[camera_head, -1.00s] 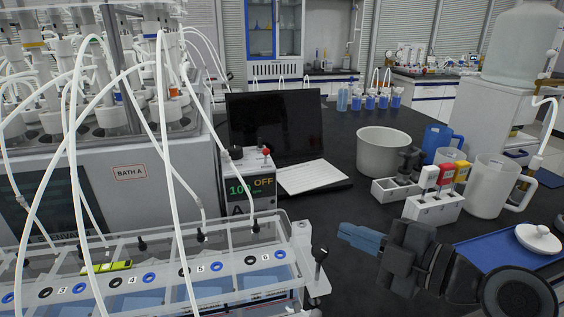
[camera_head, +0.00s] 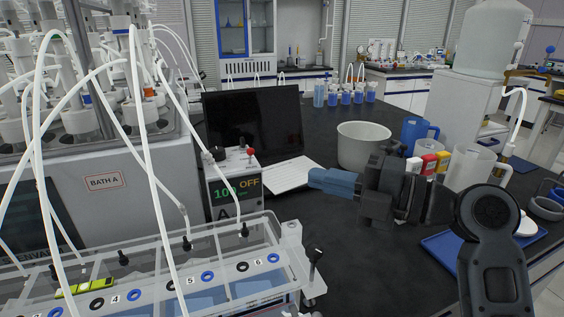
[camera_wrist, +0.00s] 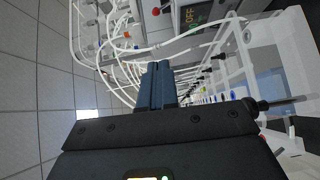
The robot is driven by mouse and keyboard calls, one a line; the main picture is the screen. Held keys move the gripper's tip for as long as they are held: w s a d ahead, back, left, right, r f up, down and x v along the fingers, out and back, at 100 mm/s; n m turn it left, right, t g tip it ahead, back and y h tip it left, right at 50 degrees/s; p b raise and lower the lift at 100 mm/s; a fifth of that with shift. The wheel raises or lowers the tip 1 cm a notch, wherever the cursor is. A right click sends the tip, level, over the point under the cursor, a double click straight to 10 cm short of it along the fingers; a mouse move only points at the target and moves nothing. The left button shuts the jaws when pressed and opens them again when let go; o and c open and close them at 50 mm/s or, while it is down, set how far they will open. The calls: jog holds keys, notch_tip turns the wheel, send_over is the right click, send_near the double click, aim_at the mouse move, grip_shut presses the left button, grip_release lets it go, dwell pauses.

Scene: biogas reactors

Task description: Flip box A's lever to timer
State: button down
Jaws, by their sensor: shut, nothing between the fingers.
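My gripper (camera_head: 320,181), with blue fingers, is shut and empty to the right of box A, in front of the laptop and apart from the box. In the wrist view, the gripper fingers (camera_wrist: 157,85) are together, and box A's display (camera_wrist: 197,14) shows sideways at the top edge. I cannot tell the lever's exact setting.
White tubes (camera_head: 145,120) arch beside box A from the bath (camera_head: 125,205). A clear rack (camera_head: 215,250) with numbered ports stands in front. A laptop (camera_head: 252,122) is behind. A pot (camera_head: 362,146) and jugs (camera_head: 470,168) stand to the right.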

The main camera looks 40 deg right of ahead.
aim_at(250, 157)
jog(key=w+d+p+x, duration=0.1)
jog(key=p+x, duration=0.3)
jog(key=x, duration=0.8)
jog(key=shift+w+d, duration=0.35)
jog(key=shift+d, duration=0.35)
jog(key=shift+w, duration=0.1)
jog(key=shift+r, duration=0.25)
